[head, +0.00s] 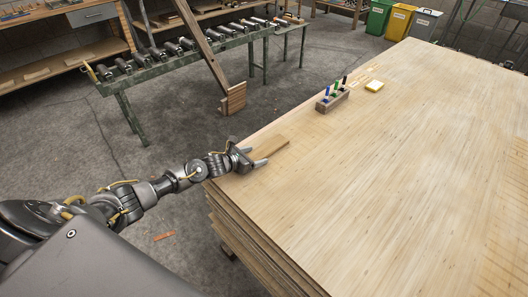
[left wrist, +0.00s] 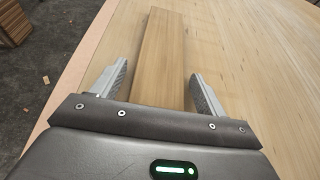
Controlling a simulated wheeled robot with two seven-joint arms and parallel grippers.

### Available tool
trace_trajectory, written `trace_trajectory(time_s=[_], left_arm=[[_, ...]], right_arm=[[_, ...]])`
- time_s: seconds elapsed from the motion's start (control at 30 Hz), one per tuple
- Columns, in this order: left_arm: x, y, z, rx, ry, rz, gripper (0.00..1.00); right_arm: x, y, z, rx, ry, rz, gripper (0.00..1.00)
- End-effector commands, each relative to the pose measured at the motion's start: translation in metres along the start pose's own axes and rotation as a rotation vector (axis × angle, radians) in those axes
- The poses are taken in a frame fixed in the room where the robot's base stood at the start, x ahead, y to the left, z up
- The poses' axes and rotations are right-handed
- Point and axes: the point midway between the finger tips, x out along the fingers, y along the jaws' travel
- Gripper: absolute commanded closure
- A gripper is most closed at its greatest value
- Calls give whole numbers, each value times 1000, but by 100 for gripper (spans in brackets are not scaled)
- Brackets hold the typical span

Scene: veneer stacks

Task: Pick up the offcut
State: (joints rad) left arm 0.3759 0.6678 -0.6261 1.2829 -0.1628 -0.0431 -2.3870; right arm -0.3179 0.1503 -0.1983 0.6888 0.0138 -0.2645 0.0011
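The offcut (head: 269,148) is a flat brown strip of wood lying on the top sheet of the veneer stack (head: 420,150), near its left edge. My left gripper (head: 263,158) is open at the offcut's near end. In the left wrist view the offcut (left wrist: 160,58) runs away from me between the two open fingers (left wrist: 158,85), with a gap to each finger. Its near end is hidden behind the gripper body. My right gripper is not in view.
A roller conveyor (head: 190,50) and a leaning plank (head: 205,50) are beyond the left edge. Coloured bins (head: 400,20) stand at the back. Most of the stack top is clear.

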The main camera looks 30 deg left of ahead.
Motion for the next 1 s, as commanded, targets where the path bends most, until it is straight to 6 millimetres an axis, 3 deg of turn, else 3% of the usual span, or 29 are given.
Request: trace_trajectory(time_s=[0.03, 0.33, 0.63, 1.0], left_arm=[[0, 0, 0, 0, 0, 0, 33], [0, 0, 0, 0, -1, 0, 71], [-3, 1, 8, 1, -2, 1, 71], [-30, 0, 71, 3, -3, 0, 71]], right_arm=[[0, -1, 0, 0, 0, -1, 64], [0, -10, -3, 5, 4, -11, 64], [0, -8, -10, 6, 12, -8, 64], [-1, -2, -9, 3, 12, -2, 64]])
